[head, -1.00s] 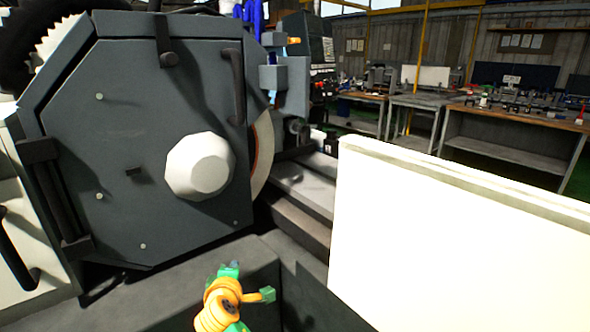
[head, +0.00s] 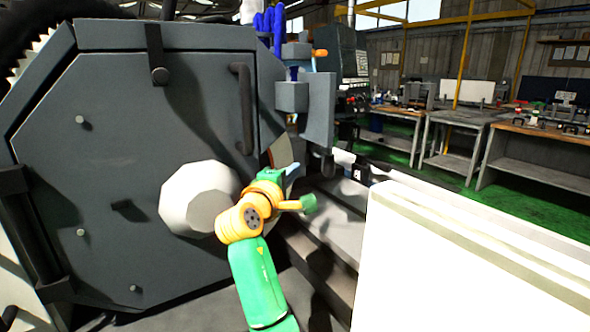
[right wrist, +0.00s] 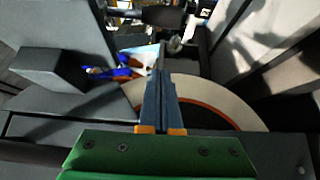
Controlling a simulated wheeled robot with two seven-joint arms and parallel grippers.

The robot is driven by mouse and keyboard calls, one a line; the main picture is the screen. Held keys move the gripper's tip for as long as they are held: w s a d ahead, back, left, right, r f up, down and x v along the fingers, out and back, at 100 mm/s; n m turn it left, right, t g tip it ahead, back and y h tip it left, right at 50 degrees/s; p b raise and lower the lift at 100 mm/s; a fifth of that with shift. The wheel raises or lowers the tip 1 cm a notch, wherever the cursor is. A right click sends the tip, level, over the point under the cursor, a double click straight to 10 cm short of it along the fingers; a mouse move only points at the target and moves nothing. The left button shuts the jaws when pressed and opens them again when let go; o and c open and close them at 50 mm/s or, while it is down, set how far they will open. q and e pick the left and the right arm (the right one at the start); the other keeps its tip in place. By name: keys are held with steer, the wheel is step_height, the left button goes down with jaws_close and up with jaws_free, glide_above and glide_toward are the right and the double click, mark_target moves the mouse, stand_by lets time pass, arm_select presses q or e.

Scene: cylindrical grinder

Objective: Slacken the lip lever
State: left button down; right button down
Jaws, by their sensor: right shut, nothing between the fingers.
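My right gripper (head: 293,169) is on its green and orange arm, in front of the grinding wheel's housing at the middle of the head view. Its blue fingers (right wrist: 164,92) are shut with nothing between them, pointing over the pale grinding wheel (right wrist: 190,92) with its orange ring. A small orange-tipped handle (head: 319,53) sticks out of the upper right of the machine in the head view, above and apart from the gripper. I cannot tell whether it is the lip lever. My left gripper is not in view.
The grey octagonal wheel cover (head: 110,150) with a pale knob (head: 195,197) fills the left. A white panel (head: 450,265) stands at the lower right. A dark cylindrical part (right wrist: 148,16) lies beyond the fingers. Workbenches (head: 455,120) stand at the back right.

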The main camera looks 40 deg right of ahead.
mark_target(330, 153)
steer(key=d+p, duration=0.1)
steer(key=d, duration=0.1)
steer(key=d+p, duration=0.1)
steer(key=d, duration=0.1)
steer(key=s+d+p, duration=0.1)
steer(key=shift+d+r, duration=0.15)
steer(key=shift+d, duration=0.25)
